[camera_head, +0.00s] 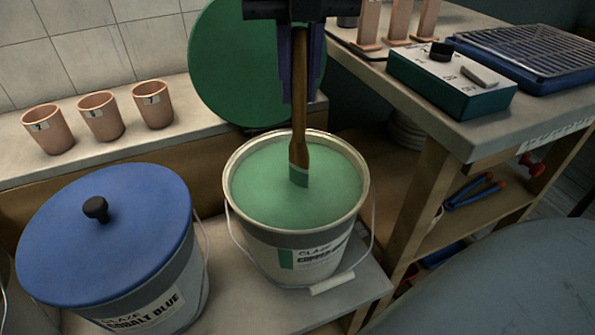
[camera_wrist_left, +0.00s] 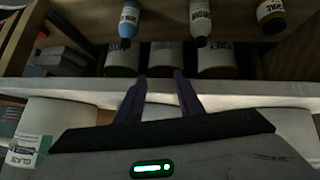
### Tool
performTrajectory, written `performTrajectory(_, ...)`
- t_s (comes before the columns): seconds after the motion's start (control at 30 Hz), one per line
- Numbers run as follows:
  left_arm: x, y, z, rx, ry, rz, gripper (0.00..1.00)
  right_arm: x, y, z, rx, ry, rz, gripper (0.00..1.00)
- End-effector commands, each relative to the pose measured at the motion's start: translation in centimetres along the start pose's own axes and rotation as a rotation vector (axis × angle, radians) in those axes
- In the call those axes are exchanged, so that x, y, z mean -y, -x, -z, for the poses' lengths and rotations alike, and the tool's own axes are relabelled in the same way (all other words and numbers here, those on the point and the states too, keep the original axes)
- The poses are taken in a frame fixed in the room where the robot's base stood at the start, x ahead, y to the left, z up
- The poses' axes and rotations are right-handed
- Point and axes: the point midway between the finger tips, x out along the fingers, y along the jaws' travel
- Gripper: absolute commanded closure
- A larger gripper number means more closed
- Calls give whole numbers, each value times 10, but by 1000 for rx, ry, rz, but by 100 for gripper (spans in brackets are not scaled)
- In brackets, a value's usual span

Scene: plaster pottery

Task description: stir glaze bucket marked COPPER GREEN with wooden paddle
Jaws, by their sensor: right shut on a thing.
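The bucket marked COPPER GREEN (camera_head: 262,245) stands open on a low pale bench in the head view, full of green glaze (camera_head: 262,195). My right gripper (camera_head: 300,98) is above it, shut on the wooden paddle (camera_head: 300,125). The paddle hangs nearly upright over the bucket's middle. Its lower end looks green at the glaze; I cannot tell how deep it reaches. A large green disc (camera_head: 225,70), likely a lid, stands upright behind the bucket. My left gripper (camera_wrist_left: 161,78) shows in the left wrist view, fingers apart and empty, before shelves.
The lidded COBALT BLUE bucket (camera_head: 105,235) stands close on the left. Several terracotta cups (camera_head: 100,117) line the ledge behind. A table at right holds a dark green control box (camera_head: 450,80) and a wire rack (camera_head: 530,50). The left wrist view shows small bottles (camera_wrist_left: 200,22) and jars (camera_wrist_left: 168,58).

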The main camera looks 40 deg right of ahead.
Motion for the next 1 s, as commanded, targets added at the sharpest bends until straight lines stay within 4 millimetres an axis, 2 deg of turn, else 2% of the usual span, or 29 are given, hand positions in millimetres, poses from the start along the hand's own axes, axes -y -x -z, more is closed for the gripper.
performTrajectory(0.03, -4, -1, 3, -17, 15, -5, 69, -1, 7, -1, 2, 0, 0, 100)
performTrajectory(0.37, 6, 24, 11, -82, 27, 41, 69, -5, 42, -5, 2, 7, -1, 100)
performTrajectory(0.53, 8, 28, 15, -65, 8, 46, 69, -5, 58, -6, 1, 6, -1, 100)
performTrajectory(1.0, 9, 27, 12, -53, -1, 50, 69, -2, 61, -7, 0, 3, -1, 100)
